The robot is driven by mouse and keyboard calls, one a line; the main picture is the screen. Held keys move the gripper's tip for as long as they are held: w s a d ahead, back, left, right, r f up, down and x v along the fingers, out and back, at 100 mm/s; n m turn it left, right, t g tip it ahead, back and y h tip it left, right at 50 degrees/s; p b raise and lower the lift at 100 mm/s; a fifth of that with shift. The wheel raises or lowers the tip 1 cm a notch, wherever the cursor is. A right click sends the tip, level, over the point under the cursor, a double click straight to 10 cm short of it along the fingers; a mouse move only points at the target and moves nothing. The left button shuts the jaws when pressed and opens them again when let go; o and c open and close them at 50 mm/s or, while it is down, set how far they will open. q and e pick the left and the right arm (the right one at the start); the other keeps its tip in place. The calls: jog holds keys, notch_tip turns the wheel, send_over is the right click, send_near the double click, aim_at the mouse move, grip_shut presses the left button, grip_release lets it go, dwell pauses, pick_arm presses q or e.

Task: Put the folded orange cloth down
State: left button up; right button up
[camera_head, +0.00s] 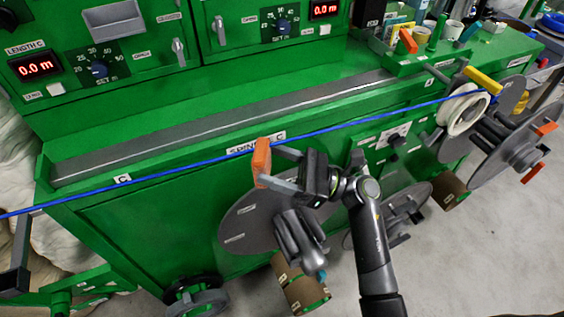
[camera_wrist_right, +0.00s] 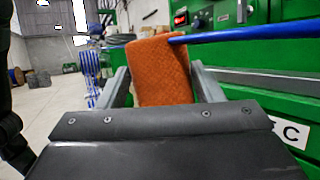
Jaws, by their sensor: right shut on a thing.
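The folded orange cloth (camera_head: 262,158) is held upright between the fingers of my right gripper (camera_head: 268,167), in front of the green machine's middle. In the right wrist view the cloth (camera_wrist_right: 160,72) stands between the two grey fingers of the right gripper (camera_wrist_right: 160,84). The blue cable (camera_head: 165,172) runs across the head view and passes at the cloth's upper part. In the wrist view the cable (camera_wrist_right: 250,33) meets the cloth's upper right edge; I cannot tell whether the cloth wraps it. A grey finger and dark block at the left edge appear to be my left gripper (camera_head: 20,243), mostly cut off.
The green machine (camera_head: 110,215) has a long grey ledge (camera_head: 200,118) behind the cable. A grey reel (camera_head: 240,225) stands below my right gripper. A white coil (camera_head: 463,112) is at the right, near more reels. A green tray (camera_head: 430,62) at the back right holds small items.

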jog(key=s+d+r+m+t+h, duration=0.7)
jog(key=r+t, duration=0.3)
jog(key=t, duration=0.3)
jog(key=n+g+y, duration=0.7)
jog(key=n+g, duration=0.5)
jog(key=g, duration=1)
send_near(267, 167)
jog(key=shift+s+x, duration=0.2)
jog(key=shift+x, duration=2.3)
jog(key=shift+d, duration=0.1)
jog(key=shift+d+f+m+t, duration=0.1)
jog(key=shift+d+m+t, duration=0.2)
jog(key=shift+m+t, duration=0.75)
jog(key=s+d+m+t+h, duration=0.1)
jog(key=d+m+t+h, duration=0.2)
jog(key=t, duration=0.4)
jog(key=s+d+f+m+t+h, duration=0.1)
jog(key=d+m+t+h, duration=0.3)
jog(key=d+m+t, duration=0.2)
jog(key=s+d+m+t+h, duration=0.1)
jog(key=d+m+t+h, duration=0.3)
jog(key=t, duration=0.5)
jog(key=shift+d+f+t, duration=0.3)
jog(key=shift+d+t, duration=0.05)
jog(key=shift+d, duration=0.2)
